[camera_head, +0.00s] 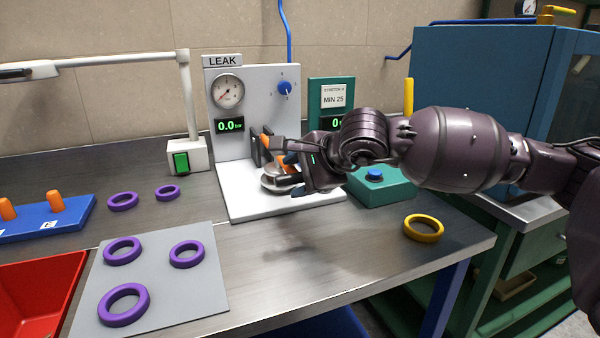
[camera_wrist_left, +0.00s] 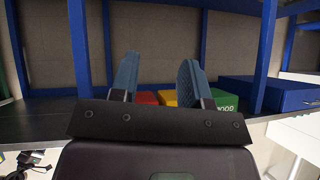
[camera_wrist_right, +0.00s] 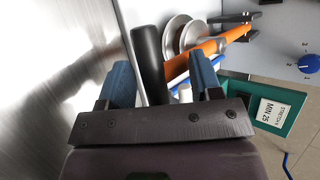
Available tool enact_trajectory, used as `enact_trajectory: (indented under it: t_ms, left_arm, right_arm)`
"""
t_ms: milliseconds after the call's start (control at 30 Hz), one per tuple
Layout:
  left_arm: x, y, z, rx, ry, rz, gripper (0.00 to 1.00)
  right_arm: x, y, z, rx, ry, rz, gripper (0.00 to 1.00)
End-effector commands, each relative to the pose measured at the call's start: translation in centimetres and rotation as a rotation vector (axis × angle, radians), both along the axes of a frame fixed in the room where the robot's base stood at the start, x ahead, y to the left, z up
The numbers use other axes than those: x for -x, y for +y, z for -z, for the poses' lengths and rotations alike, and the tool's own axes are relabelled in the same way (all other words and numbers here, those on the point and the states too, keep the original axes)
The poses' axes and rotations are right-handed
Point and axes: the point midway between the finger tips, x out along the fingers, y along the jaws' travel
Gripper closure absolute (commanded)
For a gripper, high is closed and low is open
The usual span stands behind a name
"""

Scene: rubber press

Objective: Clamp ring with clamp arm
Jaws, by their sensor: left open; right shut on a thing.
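The leak tester (camera_head: 229,125) is a pale panel with a gauge on a white base. Its orange clamp arm (camera_wrist_right: 200,58) runs over two silver discs (camera_wrist_right: 180,35); part of the arm also shows in the head view (camera_head: 266,143). My right gripper (camera_head: 292,168) is at the tester, shut on the clamp arm's black handle (camera_wrist_right: 149,55). The fingers hide much of the clamp in the head view. I cannot make out a ring between the discs. My left gripper (camera_wrist_left: 160,82) is open and empty; it is outside the head view.
Purple rings (camera_head: 124,305) lie on a grey mat (camera_head: 205,283) and on the bench. A yellow ring (camera_head: 424,228) lies near the bench's right edge. A green button box (camera_head: 385,190) stands right of the tester. A red bin (camera_head: 35,295) is at the front left.

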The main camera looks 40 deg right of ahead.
Motion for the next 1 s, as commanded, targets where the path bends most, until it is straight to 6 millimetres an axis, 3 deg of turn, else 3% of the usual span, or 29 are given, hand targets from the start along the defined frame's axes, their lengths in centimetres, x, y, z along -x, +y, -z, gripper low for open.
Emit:
enact_trajectory:
  t_ms: [33,200,1000]
  left_arm:
    - [0.3,0.0,0.6,0.000,0.013,0.000,0.57]
    - [0.1,0.0,0.2,0.002,0.005,-0.002,0.57]
    - [0.4,0.7,-2.6,0.049,-0.003,-0.066,0.57]
  right_arm:
    - [0.1,0.0,2.3,-0.004,0.045,0.004,0.52]
    - [0.5,-0.1,1.8,-0.003,0.042,0.002,0.52]
    - [7.8,-1.9,-6.5,0.000,-0.007,0.000,0.52]
